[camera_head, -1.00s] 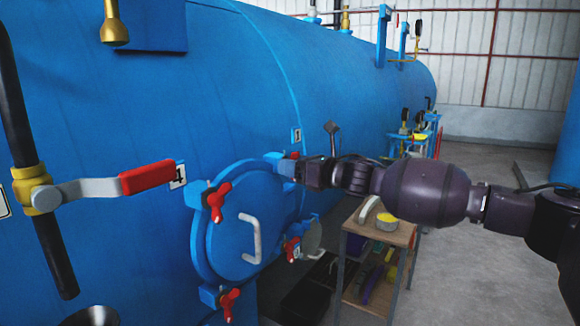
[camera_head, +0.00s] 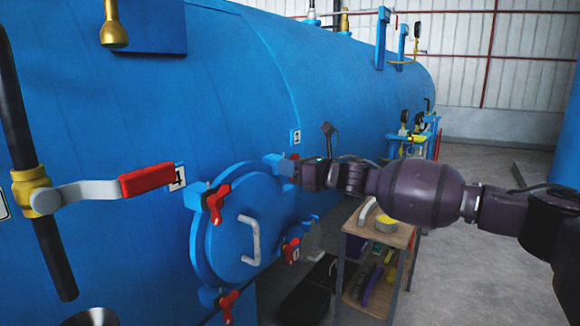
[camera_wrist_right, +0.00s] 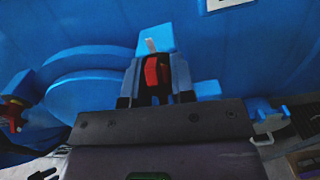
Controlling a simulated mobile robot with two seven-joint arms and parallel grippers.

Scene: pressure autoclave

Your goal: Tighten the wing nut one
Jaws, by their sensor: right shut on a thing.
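The round blue hatch door (camera_head: 225,252) is closed on the blue vessel and carries red wing nuts around its rim. My right gripper (camera_head: 298,173) is at the door's upper right lug (camera_head: 276,163). In the right wrist view my right gripper (camera_wrist_right: 154,82) is shut on a red wing nut (camera_wrist_right: 152,72), with one finger on each side. A pale bolt end shows above the nut. In the head view the gripper mostly hides this nut. The number plate (camera_head: 296,136) above it is too small to read surely. My left gripper is not in view.
Other red wing nuts sit at the door's upper left (camera_head: 216,202), lower right (camera_head: 291,251) and bottom (camera_head: 228,303). A red-handled valve lever (camera_head: 147,179) juts out at left. A wooden-topped cart (camera_head: 395,236) stands below my right arm. Floor is open at right.

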